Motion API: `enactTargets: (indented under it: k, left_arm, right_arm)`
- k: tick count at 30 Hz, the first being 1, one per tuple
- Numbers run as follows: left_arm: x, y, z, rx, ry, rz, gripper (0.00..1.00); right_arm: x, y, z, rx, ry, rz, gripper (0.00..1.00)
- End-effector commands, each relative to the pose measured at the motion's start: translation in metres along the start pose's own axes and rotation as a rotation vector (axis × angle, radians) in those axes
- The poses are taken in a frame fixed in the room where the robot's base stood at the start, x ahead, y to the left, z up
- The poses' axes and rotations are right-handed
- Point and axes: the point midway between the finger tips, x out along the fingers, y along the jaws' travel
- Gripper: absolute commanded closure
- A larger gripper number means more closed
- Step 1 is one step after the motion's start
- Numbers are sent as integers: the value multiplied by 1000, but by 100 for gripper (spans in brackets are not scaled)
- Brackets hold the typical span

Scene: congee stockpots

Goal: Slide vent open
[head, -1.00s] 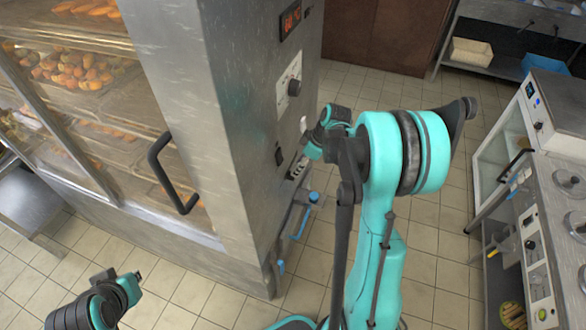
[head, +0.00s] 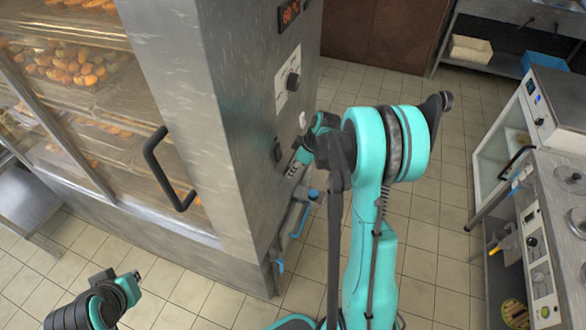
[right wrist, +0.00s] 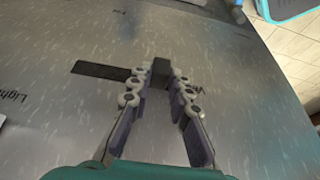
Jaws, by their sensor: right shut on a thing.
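The vent slider is a small dark knob (right wrist: 160,70) on the steel side panel of the heated cabinet (head: 215,110). It stands at the right end of a dark slot (right wrist: 98,70) in the right wrist view. My right gripper (right wrist: 160,80) is shut on the knob, with one finger on each side of it. A label beside the right finger is partly covered. In the head view my right gripper (head: 297,168) is at the cabinet's side, below the control dial, and the knob is hidden there.
The cabinet's door has a black handle (head: 168,168) and glass with food trays behind it. A dial (head: 293,82) and red display (head: 289,13) are above my gripper. Blue-ended pipework (head: 302,218) is below. A counter (head: 560,190) stands at right; tiled floor between is clear.

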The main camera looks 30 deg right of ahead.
Motion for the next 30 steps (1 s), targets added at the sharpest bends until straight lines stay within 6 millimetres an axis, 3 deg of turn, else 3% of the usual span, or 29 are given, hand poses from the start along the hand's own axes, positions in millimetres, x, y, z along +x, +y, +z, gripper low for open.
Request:
enactTargets:
  k: [4, 13, 18, 25, 26, 27, 28, 30]
  left_arm:
    - [0, 0, 0, 0, 0, 0, 100]
    - [1, 0, 0, 0, 0, 0, 100]
    - [1, 0, 0, 0, 0, 0, 100]
    - [1, 0, 0, 0, 0, 0, 100]
    - [1, 0, 0, 0, 0, 0, 100]
    - [0, 0, 0, 0, 0, 0, 100]
    - [0, 0, 0, 0, 0, 0, 100]
    - [0, 0, 0, 0, 0, 0, 100]
  right_arm:
    - [0, 17, 0, 2, 0, 1, 100]
    - [0, 84, 0, 2, 0, 1, 100]
    - [0, 95, 0, 0, 0, 2, 100]
    - [-1, 97, 0, 1, 1, 7, 100]
    - [-1, 97, 0, 1, 1, 7, 79]
    - [-1, 97, 0, 1, 1, 6, 68]
    - [-1, 97, 0, 1, 1, 6, 61]
    - [-1, 96, 0, 1, 1, 5, 60]
